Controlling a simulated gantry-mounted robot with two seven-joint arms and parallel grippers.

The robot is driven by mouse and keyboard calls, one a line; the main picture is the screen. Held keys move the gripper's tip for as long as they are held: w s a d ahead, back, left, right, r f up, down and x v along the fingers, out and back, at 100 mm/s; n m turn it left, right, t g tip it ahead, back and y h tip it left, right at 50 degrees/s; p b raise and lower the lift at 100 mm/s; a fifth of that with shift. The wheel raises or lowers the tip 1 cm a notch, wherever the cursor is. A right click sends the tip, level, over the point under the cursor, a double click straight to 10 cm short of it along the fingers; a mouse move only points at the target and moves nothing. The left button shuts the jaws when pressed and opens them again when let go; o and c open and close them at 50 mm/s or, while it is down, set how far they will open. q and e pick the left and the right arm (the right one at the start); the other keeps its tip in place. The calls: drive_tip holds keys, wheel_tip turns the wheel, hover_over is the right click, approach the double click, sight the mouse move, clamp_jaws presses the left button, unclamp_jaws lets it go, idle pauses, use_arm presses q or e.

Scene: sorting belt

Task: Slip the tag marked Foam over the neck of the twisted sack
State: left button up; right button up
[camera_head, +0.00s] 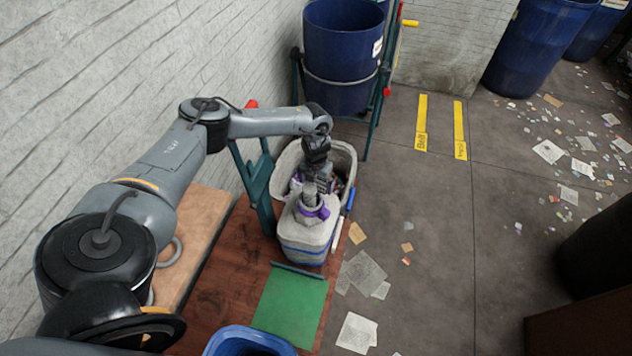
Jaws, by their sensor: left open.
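A pale grey sack (304,238) with a blue stripe stands upright at the centre, its narrow neck pointing up. Something purple (323,212) sits around or against the base of the neck; I cannot tell whether it is a tag or a tie. My left gripper (312,188) reaches down from above, open, at the top of the neck; whether it touches the neck is unclear. Two yellow strips, one on the left (421,122) and one on the right (460,130), lie on the floor with dark lettering too small to read. I cannot pick out the word Foam. My right gripper is out of view.
A pale bin (346,158) with mixed contents stands behind the sack. A green stand (258,185) is close on its left. A green mat (291,302) and a blue bin (238,338) are in front. A blue barrel (343,50) stands behind. Paper scraps litter the floor.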

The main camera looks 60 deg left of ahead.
use_arm(q)
wheel_tip(320, 180, up, 11)
drive_tip(key=shift+f+p, duration=0.2)
drive_tip(key=shift+p, duration=0.2)
drive_tip(key=shift+r, duration=0.1)
drive_tip(key=shift+s+d+r, duration=0.1)
idle(0.3)
